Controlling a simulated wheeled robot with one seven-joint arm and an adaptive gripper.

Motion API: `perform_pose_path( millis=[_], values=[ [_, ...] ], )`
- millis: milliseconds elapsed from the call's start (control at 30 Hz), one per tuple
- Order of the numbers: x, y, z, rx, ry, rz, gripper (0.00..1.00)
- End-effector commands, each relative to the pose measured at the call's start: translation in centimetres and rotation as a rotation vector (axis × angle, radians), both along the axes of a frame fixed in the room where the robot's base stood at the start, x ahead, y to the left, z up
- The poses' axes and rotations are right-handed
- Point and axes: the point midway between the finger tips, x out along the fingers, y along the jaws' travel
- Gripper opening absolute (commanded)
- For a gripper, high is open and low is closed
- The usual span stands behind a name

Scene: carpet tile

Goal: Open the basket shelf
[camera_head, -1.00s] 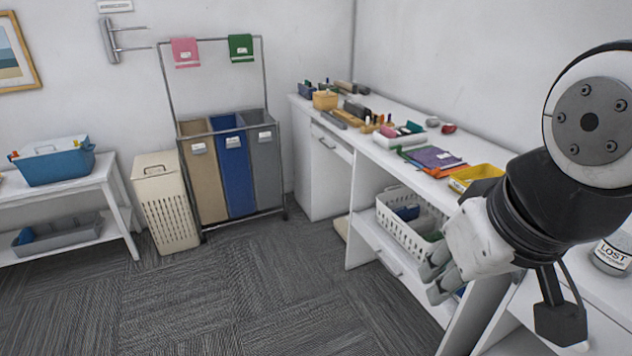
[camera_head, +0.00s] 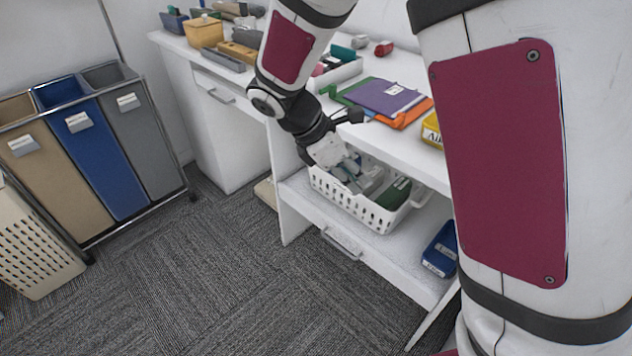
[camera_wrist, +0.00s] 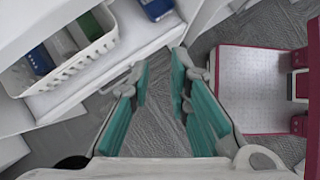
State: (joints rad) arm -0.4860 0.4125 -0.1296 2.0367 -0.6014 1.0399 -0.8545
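The basket shelf (camera_head: 300,199) is the low white shelf under the counter. Its front looks about flush with the side panel. A grey bar handle (camera_head: 341,245) is on its front; it also shows in the wrist view (camera_wrist: 116,83), left of the fingertips. A white perforated basket (camera_head: 345,205) holding green, blue and grey things stands on the shelf. My gripper (camera_head: 350,174) is in front of the basket in the head view, above the handle and apart from it. In the wrist view my gripper (camera_wrist: 160,82) is open, with nothing between its teal pads.
A blue labelled box (camera_head: 440,250) lies on the shelf right of the basket. The counter (camera_head: 400,146) above holds folders (camera_head: 386,97) and trays. A laundry sorter (camera_head: 95,150) and a slotted hamper (camera_head: 35,245) stand at the left. The carpet (camera_head: 235,270) before the shelf is clear.

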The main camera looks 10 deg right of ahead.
Motion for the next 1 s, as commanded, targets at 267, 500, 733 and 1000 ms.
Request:
perform_pose_path(
  millis=[267, 500, 733, 1000],
  values=[
    [5.4, 3.4, -13.4, -0.263, 0.309, 0.448, 0.18],
    [8.2, 6.1, -25.0, -0.514, 0.589, 0.817, 0.18],
    [9.2, 8.2, -36.0, -0.775, 0.866, 1.134, 0.18],
    [9.1, 9.3, -43.7, -0.985, 1.076, 1.342, 0.18]
  ],
)
